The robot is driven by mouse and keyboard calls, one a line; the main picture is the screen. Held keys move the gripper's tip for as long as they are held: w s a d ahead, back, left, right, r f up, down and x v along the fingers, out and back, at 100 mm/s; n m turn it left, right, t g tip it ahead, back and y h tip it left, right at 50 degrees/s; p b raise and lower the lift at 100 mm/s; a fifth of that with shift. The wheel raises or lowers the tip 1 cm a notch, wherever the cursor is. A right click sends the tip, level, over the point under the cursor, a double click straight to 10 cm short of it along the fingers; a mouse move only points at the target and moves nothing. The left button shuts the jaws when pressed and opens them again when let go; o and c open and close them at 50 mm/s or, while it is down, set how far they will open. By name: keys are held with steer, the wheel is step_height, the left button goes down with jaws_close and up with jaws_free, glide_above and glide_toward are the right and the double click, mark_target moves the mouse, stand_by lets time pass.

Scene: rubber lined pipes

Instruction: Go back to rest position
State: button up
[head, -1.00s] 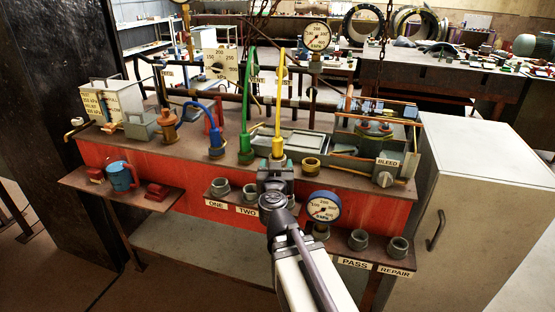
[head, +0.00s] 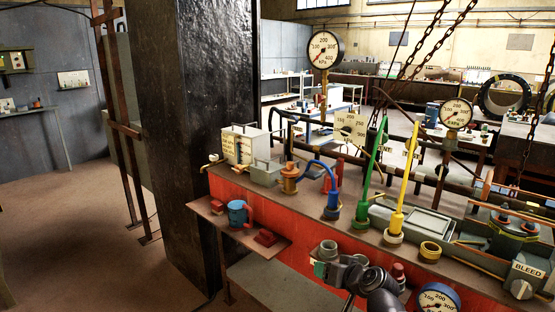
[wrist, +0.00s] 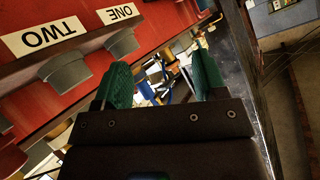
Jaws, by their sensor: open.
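My gripper (head: 322,268) is low in the head view, in front of the red bench's lower shelf and close to a grey cup (head: 328,248). In the wrist view my gripper (wrist: 162,78) shows two green-padded fingers spread apart with nothing between them. My arm runs off the bottom edge of the head view.
A side shelf (head: 205,208) holds a blue mug (head: 238,213) and red blocks. A dark pillar (head: 205,110) stands left. Labels ONE (wrist: 121,12) and TWO (wrist: 48,36) are beside the cups. A pressure gauge (head: 437,300) is right of my arm. Open floor lies left.

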steer(key=s+d+g+h+p, duration=0.1)
steer(key=s+g+h+p, duration=0.4)
steer(key=s+g+p, duration=0.3)
steer(key=s+g, duration=0.3)
steer(key=s, duration=0.2)
steer(key=shift+s+d+r, duration=0.15)
steer(key=shift+s, duration=0.15)
